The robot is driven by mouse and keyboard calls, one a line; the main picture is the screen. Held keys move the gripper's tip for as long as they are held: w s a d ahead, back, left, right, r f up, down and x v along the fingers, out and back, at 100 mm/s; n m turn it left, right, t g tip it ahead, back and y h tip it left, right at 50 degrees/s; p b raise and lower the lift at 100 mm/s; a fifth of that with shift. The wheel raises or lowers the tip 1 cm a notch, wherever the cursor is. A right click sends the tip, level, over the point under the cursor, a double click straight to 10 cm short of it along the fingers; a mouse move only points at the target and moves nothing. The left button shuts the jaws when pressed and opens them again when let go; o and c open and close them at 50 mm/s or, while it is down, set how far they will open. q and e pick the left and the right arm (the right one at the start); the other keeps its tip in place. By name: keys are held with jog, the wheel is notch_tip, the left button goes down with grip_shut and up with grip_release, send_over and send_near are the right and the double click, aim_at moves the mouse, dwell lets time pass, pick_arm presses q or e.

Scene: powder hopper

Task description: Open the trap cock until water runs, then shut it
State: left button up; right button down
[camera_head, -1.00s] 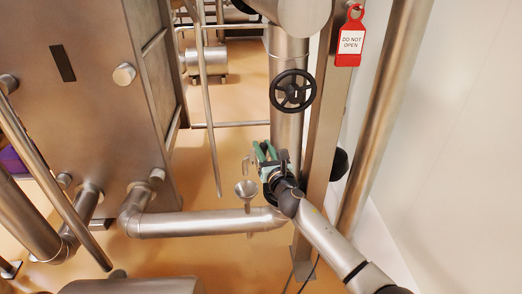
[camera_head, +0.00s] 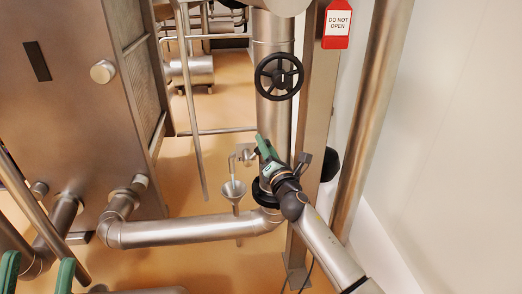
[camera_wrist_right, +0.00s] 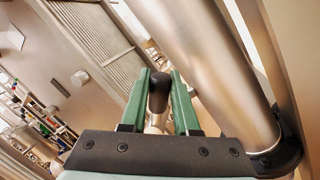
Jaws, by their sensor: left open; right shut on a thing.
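The trap cock (camera_head: 245,156) is a small metal fitting beside the vertical pipe, with its spout above a metal funnel (camera_head: 233,190). My right gripper (camera_head: 264,148) is at the cock. In the right wrist view, its green fingers (camera_wrist_right: 159,88) are shut on the cock's black-tipped lever (camera_wrist_right: 157,98). The fingers hide part of the cock in the head view. I see no water stream between spout and funnel, though this area is small. My left gripper (camera_head: 38,268) is open and empty at the lower left, well away from the cock.
A black handwheel (camera_head: 279,76) sits on the vertical pipe above my right gripper. A red "DO NOT OPEN" tag (camera_head: 337,24) hangs at the upper right. A horizontal pipe (camera_head: 190,229) runs below the funnel. A large metal cabinet (camera_head: 75,95) stands at the left.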

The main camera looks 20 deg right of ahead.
pick_arm(q)
jog(key=shift+n, duration=0.6)
jog(key=shift+w+d+f+b, duration=0.1)
jog(key=shift+d+f+b, duration=0.05)
jog(key=shift+f+b, duration=1.7)
pick_arm(e)
jog(key=shift+s+d+f+m+h, duration=0.1)
jog(key=shift+d+f+m+h, duration=0.15)
jog(key=shift+m, duration=0.4)
jog(key=shift+s+d+f+m+h, duration=0.15)
jog(key=shift+f+m, duration=0.25)
jog(key=shift+m, duration=0.3)
jog(key=shift+w+d+f+m+h, duration=0.1)
jog(key=shift+d+f+m, duration=0.15)
jog(key=shift+m, duration=0.4)
pick_arm(q)
jog(key=shift+d+f, duration=0.1)
jog(key=shift+f, duration=0.2)
pick_arm(e)
jog(key=c, duration=0.7)
grip_release()
jog(key=shift+o, duration=0.2)
pick_arm(q)
jog(key=shift+p, duration=0.3)
pick_arm(e)
jog(key=shift+s, duration=0.15)
